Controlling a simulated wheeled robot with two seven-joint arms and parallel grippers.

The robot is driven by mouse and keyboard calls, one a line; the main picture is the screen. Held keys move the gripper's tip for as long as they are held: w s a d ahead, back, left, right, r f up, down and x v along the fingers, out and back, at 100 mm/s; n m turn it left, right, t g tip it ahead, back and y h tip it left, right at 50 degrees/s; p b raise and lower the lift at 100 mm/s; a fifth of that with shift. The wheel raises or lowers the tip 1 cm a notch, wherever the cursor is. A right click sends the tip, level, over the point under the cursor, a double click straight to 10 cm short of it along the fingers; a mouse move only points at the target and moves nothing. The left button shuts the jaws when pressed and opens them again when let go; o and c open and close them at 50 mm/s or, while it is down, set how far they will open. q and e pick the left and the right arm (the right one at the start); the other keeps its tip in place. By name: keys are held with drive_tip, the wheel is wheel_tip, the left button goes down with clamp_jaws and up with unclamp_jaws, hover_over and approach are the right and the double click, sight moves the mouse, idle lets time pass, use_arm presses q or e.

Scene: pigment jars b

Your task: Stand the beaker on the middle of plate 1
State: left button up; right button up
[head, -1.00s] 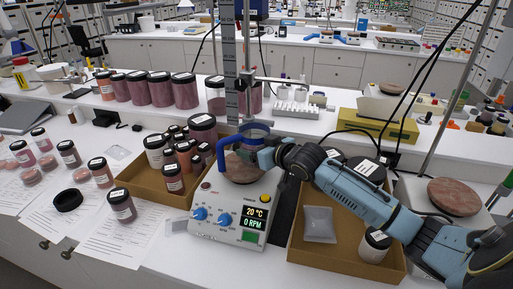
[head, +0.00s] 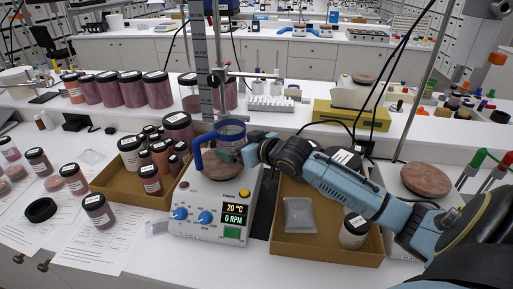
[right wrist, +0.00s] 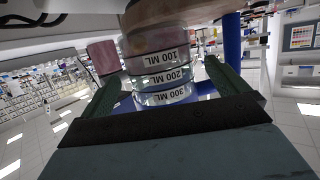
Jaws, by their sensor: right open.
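The beaker (head: 231,133) is clear glass with a blue rim and a blue handle. It stands upright at the plate (head: 222,163) of the stirrer with the 20 °C display, apparently towards its back. In the right wrist view, which is upside down, the beaker (right wrist: 160,76) shows its 100, 200 and 300 ML marks, and its base meets the brown plate (right wrist: 165,22). My right gripper (head: 246,150) is at the beaker's right side. Its open fingers (right wrist: 163,88) lie to either side of the beaker, with visible gaps. My left gripper is out of view.
A cardboard tray with jars (head: 120,188) stands left of the stirrer (head: 212,205). Another tray (head: 325,248) lies under my right arm, with a packet (head: 300,215) and a jar (head: 354,231). A stand pole (head: 200,60) rises behind. Another stirrer plate (head: 426,180) is at the right.

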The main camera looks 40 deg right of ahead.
drive_tip(key=v, duration=0.9)
drive_tip(key=shift+s, duration=0.15)
idle(0.4)
